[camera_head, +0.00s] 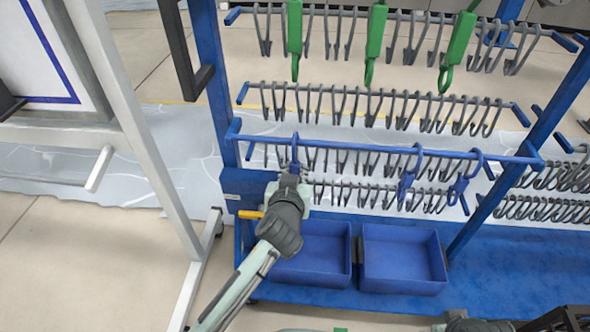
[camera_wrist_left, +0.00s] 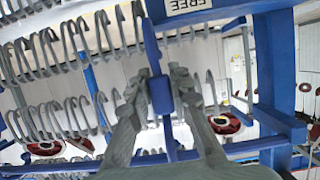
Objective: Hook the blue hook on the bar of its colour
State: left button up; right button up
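My left gripper (camera_head: 291,176) is at the left part of the blue bar (camera_head: 350,150), with its fingers shut on a blue hook (camera_head: 295,152). The hook stands upright, and its upper end crosses the bar; I cannot tell if its curve sits over the bar or beside it. In the left wrist view, the two grey fingers (camera_wrist_left: 161,98) press on both sides of the hook's blue block (camera_wrist_left: 161,92). Two other blue hooks (camera_head: 408,180) (camera_head: 460,184) hang on the bar to the right. Dark parts of mine show at the bottom right; the right fingers are unclear.
Several green hooks (camera_head: 375,40) hang on the upper bar. Rows of grey hooks (camera_head: 400,108) fill the rack behind. Two blue bins (camera_head: 322,282) (camera_head: 405,287) stand below. A blue post (camera_head: 212,80) and a white frame (camera_head: 150,150) are at the left.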

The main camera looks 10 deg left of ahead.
pick_arm(q)
jog(key=o, duration=0.4)
jog(key=shift+f, duration=0.1)
